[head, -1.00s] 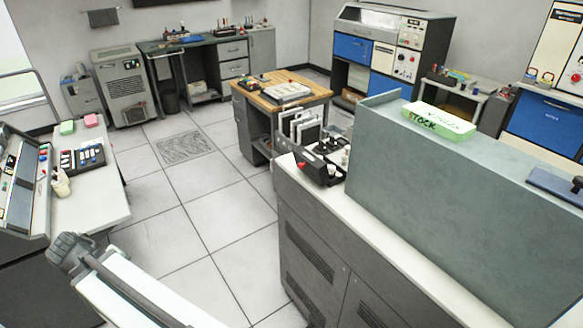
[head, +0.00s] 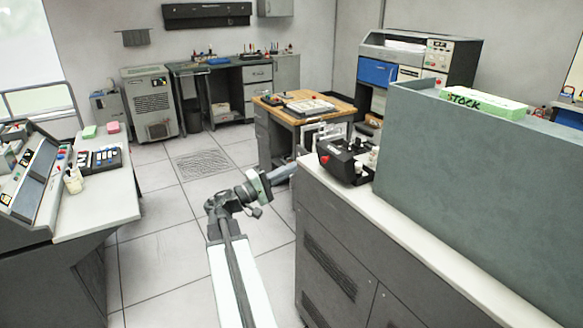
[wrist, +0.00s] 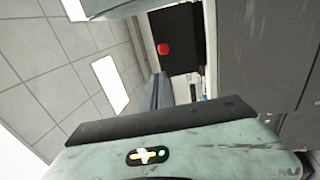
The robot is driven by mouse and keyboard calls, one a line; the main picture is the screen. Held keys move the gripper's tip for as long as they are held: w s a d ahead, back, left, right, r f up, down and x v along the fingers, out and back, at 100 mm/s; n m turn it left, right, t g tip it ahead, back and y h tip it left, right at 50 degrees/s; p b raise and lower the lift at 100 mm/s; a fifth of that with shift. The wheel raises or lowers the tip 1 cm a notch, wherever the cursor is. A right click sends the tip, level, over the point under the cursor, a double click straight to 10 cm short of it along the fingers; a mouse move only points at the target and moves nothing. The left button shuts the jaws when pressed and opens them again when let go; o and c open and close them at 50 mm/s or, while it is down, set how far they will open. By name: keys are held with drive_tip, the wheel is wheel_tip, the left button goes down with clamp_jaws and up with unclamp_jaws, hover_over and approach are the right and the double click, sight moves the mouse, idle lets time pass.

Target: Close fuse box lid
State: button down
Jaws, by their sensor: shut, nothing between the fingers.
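In the wrist view the grey fingers (wrist: 158,92) point toward the box. I cannot tell whether they touch it.
The grey counter front (head: 330,250) lies to the right of my arm. A wooden-topped desk (head: 325,100) stands beyond. The floor (head: 180,235) to the left is clear.

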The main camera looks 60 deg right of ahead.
sight(323, 150)
drive_tip(key=p+x, duration=0.2)
drive_tip(key=x, duration=0.8)
drive_tip(key=shift+s+d, duration=0.1)
drive_tip(key=shift+d, duration=0.05)
